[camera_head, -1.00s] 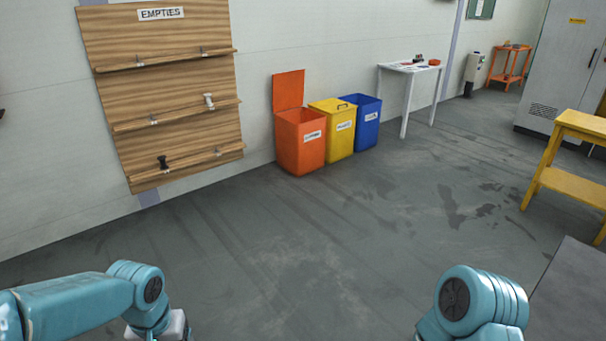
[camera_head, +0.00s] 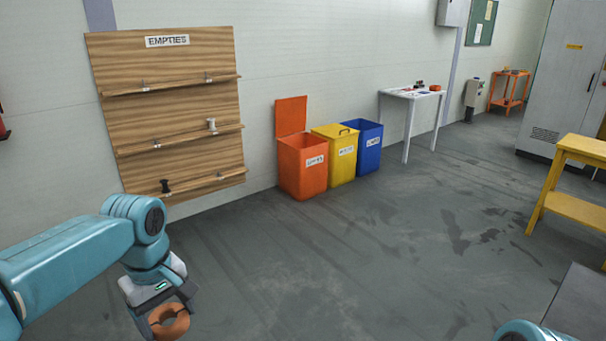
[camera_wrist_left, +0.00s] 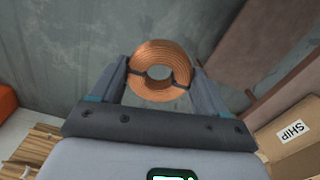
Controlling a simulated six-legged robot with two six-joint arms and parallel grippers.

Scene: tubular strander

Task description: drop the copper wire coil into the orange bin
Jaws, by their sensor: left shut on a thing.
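The copper wire coil (camera_head: 169,321) is a ring of orange-brown wire at the lower left of the head view. My left gripper (camera_head: 166,312) is shut on it and holds it up above the floor. In the left wrist view the coil (camera_wrist_left: 160,71) sits between the two fingers of the left gripper (camera_wrist_left: 158,82), with dark ties on it. The orange bin (camera_head: 303,170) stands on the floor against the wall, its lid raised at the back. The coil is well apart from the bin, nearer to me. My right gripper is out of view; only part of my right arm shows.
A yellow bin (camera_head: 339,158) with a handled lid and a blue bin (camera_head: 369,147) stand right of the orange one. A wooden board (camera_head: 170,110) marked EMPTIES hangs left. A yellow stand (camera_head: 570,205) is at the right. The floor between is clear.

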